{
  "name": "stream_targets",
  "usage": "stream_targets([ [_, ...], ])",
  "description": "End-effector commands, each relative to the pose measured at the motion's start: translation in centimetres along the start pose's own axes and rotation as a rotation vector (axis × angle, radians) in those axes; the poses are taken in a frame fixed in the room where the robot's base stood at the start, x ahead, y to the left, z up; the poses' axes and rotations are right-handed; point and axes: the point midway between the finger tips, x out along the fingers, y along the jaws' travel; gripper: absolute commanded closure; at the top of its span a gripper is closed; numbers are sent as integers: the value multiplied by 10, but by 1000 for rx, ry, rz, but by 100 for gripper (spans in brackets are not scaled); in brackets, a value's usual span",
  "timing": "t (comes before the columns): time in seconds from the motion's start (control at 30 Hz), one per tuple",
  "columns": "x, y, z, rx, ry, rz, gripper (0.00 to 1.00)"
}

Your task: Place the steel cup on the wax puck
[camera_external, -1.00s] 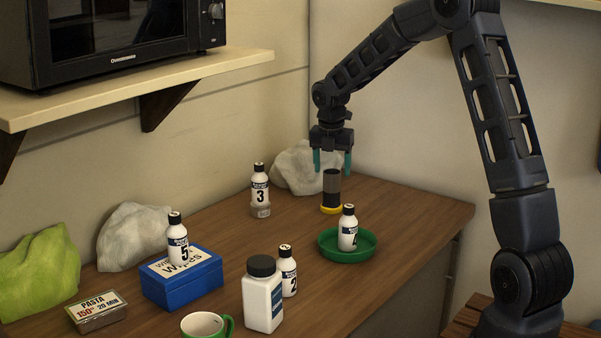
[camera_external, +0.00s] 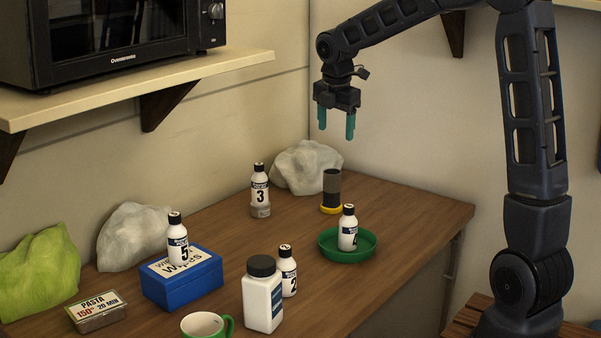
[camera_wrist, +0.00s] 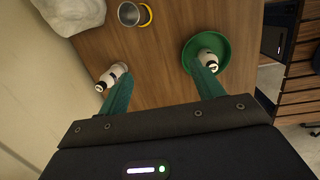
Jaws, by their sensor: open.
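The puck's yellow rim shows around the cup's base. In the wrist view the cup's open mouth (camera_wrist: 129,14) is at the top edge, with the yellow puck (camera_wrist: 147,15) just right of it. My gripper (camera_external: 336,126) is open and empty, fingers pointing down, well above the cup and not touching it. Its green fingers also show in the wrist view (camera_wrist: 160,76).
Bottle 3 (camera_external: 260,190) stands left of the cup on a greyish base. A green dish (camera_external: 327,252) holding a bottle (camera_external: 348,230) is in front. A whitish lump (camera_external: 305,168) lies behind. A blue box (camera_external: 180,290), bottles and a mug (camera_external: 203,325) are farther left.

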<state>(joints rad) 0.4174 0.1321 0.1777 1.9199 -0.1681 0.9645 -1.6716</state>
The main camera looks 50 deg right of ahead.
Motion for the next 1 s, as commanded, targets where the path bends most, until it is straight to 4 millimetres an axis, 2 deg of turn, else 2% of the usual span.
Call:
stream_targets([
  [0.03,-14,-13,-10,51,-4,14,34],
  [0.2,-48,-54,-39,258,2,53,34],
  [0.5,-90,-137,-82,626,48,116,34],
  [0.7,-105,-194,-105,872,107,146,34],
  [1.0,-108,-280,-132,1235,229,155,34],
])
